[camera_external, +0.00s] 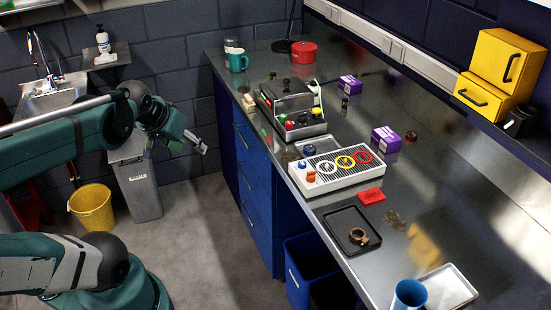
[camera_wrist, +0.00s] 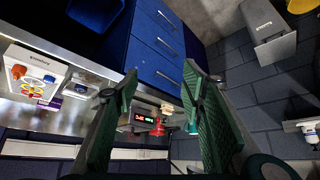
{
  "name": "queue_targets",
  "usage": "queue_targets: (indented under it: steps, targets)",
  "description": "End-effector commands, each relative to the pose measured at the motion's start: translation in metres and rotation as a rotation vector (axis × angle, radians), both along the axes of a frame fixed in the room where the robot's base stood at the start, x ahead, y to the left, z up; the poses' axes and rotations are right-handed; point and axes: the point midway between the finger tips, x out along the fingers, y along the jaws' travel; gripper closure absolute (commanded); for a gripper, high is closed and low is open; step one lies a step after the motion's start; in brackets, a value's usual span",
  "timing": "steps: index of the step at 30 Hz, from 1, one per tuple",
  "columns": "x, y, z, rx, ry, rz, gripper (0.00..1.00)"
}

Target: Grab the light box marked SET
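Two small purple boxes with white markings stand on the steel bench in the external view. One purple box (camera_external: 349,85) is toward the back, beside the grey machine. The other purple box (camera_external: 385,139) is nearer, behind the white panel with coloured rings. The lettering is too small to read, so I cannot tell which is marked SET. My gripper (camera_external: 199,144) is off the bench's left side, over the floor, apart from both boxes. In the wrist view my gripper (camera_wrist: 157,84) is open and empty.
The grey machine (camera_external: 292,108) and ringed panel (camera_external: 337,169) stand between my gripper and the boxes. A teal mug (camera_external: 237,60), red pot (camera_external: 304,51), black tray (camera_external: 335,218) and blue cup (camera_external: 410,294) are on the bench. Blue drawers (camera_external: 257,185) front it.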

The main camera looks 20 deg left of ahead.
Motion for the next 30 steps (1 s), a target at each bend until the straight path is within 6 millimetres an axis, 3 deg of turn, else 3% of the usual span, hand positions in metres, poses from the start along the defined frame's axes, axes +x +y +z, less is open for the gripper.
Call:
queue_targets:
  steps: [14,22,30]
  targets:
    - [0.0,0.0,0.0,0.0,0.0,0.0,0.6]
    - [0.0,0.0,0.0,0.0,0.0,0.0,0.27]
    - [0.0,0.0,0.0,0.0,0.0,0.0,0.27]
